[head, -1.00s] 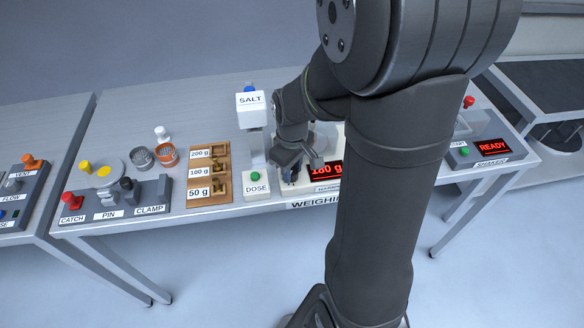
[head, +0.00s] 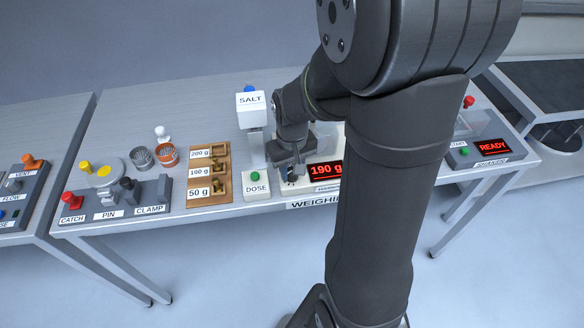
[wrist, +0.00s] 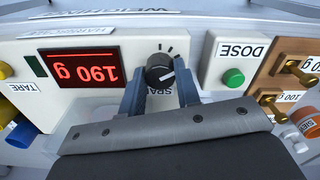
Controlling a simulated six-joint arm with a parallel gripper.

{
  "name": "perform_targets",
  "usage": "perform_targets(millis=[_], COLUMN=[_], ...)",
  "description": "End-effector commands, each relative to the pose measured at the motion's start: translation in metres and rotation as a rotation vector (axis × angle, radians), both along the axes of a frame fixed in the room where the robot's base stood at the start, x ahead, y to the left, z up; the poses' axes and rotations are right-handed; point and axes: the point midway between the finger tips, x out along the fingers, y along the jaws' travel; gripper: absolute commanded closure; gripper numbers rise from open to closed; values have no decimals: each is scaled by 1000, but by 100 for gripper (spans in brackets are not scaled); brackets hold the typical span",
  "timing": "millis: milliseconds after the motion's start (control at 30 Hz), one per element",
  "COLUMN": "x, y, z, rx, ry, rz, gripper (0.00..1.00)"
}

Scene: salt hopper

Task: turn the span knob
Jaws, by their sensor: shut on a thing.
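The span knob (wrist: 160,70) is a dark round knob with a white pointer line on the front of the white scale (wrist: 108,44). The pointer line slants toward the upper right in the wrist view. My gripper (wrist: 160,90) has its two blue-grey fingers on either side of the knob and is shut on it. The scale's red display (wrist: 82,68) reads 190 g, and it also shows in the head view (head: 325,169). The SPAN label is partly covered by the fingers.
The DOSE box (head: 257,187) with its green button stands just left of my gripper in the head view. A wooden weight rack (head: 208,175) is farther left. The salt hopper (head: 251,105) rises behind.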

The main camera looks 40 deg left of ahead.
Motion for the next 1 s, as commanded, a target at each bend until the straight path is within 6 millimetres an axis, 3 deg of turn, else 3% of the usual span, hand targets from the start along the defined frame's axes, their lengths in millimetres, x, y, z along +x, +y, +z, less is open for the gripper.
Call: perform_targets(millis=[267,300,400,767,1000], x=[0,0,0,0,1], y=[0,0,0,0,1], z=[1,1,1,5,44], rx=[2,2,1,1,6], ry=[-1,-1,-1,-1,-4], rz=[0,0,1,1,1], gripper=[93,64,48,48,48])
